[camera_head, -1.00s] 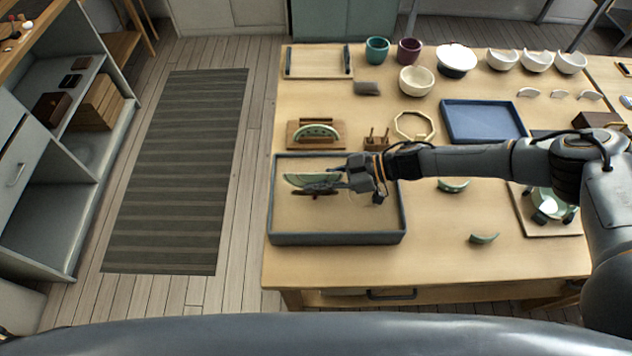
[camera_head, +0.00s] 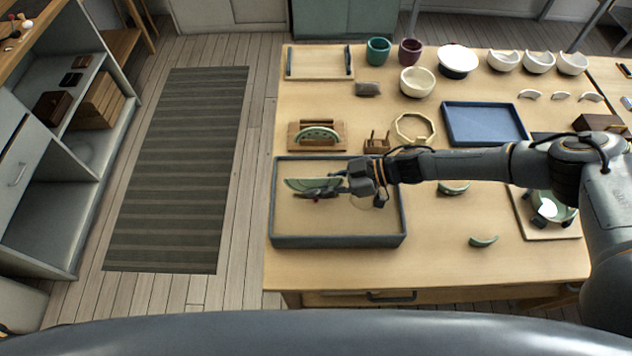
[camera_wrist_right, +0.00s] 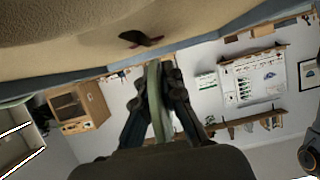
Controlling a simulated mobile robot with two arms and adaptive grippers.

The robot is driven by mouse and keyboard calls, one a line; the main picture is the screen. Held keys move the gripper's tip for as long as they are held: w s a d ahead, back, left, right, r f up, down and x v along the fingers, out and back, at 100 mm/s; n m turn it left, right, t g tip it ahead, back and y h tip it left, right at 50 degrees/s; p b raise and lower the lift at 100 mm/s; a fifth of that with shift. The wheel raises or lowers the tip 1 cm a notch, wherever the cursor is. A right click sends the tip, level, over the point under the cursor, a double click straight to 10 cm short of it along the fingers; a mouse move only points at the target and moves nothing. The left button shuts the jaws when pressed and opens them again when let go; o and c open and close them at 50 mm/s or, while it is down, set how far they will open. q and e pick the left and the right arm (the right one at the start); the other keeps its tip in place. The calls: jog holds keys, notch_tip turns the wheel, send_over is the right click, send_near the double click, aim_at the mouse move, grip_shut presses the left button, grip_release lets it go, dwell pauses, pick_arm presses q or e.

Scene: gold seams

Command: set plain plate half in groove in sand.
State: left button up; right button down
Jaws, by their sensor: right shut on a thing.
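The plain plate half (camera_head: 312,184) is a pale green half disc, held over the sand tray. My right gripper (camera_head: 338,186) is shut on it at its right side. In the right wrist view the plate half (camera_wrist_right: 156,100) shows edge-on between the two fingers (camera_wrist_right: 158,88). The sand tray (camera_head: 338,241) has grey walls and tan sand (camera_head: 365,222). A dark mark in the sand, which looks like the groove (camera_head: 317,196), lies just below the plate half, partly hidden by it; it also shows in the right wrist view (camera_wrist_right: 140,39). I cannot tell whether the plate touches the sand. My left gripper is out of view.
A wooden rack (camera_head: 333,143) with another green half plate stands behind the tray. A small wooden stand (camera_head: 377,145), an octagonal ring (camera_head: 414,128) and a blue tray (camera_head: 484,123) are behind the arm. Green shards (camera_head: 483,241) lie to the right.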

aim_at(318, 177)
jog(key=shift+r+p, duration=1.6)
jog(key=shift+r, duration=0.5)
jog(key=shift+w+f, duration=0.1)
jog(key=shift+f, duration=0.15)
